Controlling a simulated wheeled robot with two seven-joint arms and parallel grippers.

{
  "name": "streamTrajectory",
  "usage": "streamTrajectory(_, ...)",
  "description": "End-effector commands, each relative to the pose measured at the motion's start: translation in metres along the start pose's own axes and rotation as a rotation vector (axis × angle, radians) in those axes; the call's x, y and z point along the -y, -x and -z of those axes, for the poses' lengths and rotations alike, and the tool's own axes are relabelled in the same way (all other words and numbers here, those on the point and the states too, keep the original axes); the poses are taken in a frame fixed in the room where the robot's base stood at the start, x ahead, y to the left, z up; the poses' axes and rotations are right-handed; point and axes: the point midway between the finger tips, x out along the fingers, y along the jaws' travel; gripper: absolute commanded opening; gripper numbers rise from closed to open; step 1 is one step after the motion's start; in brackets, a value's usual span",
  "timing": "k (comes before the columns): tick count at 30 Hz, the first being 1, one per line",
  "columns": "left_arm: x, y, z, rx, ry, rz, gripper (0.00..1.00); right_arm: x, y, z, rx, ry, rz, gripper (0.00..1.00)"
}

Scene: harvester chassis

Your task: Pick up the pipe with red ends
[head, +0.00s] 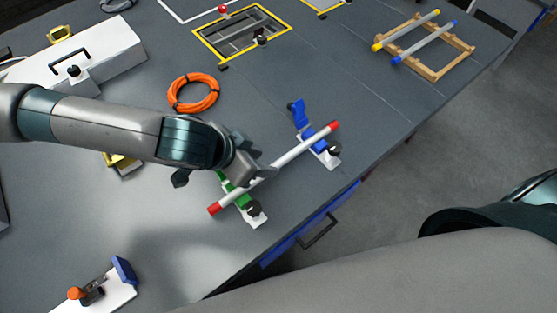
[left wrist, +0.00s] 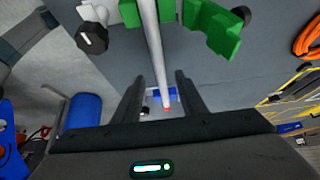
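The pipe with red ends (head: 297,155) is a white tube lying across a green holder (head: 240,197) and a blue holder (head: 322,143) on the grey table. My left gripper (head: 226,178) is over the pipe near the green holder. In the left wrist view the fingers of this gripper (left wrist: 158,88) are apart, with the pipe (left wrist: 153,45) running between them in the picture and gaps on both sides. I cannot tell how far the fingers reach down around it. The green holder (left wrist: 212,30) also shows there. My right gripper is not in view.
An orange cable coil (head: 194,92) lies behind the gripper. A wooden rack (head: 425,47) holds pipes with yellow and blue ends at the back right. A white fixture (head: 110,297) with a blue block stands at the front left. The table's edge runs close to the pipe.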

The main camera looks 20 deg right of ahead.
Motion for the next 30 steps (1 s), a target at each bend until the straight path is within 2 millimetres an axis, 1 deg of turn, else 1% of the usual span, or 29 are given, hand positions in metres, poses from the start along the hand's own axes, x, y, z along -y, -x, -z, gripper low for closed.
streamTrajectory(8, 0.0, -0.001, 0.0, 0.0, 0.0, 0.0, 0.38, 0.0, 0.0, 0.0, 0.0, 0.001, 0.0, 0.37)
streamTrajectory(12, 0.0, -0.004, 0.002, 0.0, 0.0, 0.0, 0.38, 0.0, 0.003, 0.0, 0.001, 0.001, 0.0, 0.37)
streamTrajectory(14, 0.0, -0.008, 0.003, 0.0, -0.001, 0.0, 0.38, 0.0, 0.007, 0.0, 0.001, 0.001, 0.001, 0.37)
streamTrajectory(19, -0.001, -0.027, 0.008, 0.001, -0.001, 0.0, 0.38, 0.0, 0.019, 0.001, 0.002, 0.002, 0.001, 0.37)
streamTrajectory(21, -0.001, -0.037, 0.007, 0.001, 0.0, 0.0, 0.38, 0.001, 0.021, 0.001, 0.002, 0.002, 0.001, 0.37)
streamTrajectory(24, 0.0, -0.047, 0.006, 0.002, 0.001, 0.001, 0.38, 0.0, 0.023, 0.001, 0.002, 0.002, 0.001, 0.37)
streamTrajectory(30, 0.0, -0.053, 0.006, 0.0, 0.0, 0.001, 0.38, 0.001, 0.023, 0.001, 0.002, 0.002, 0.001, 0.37)
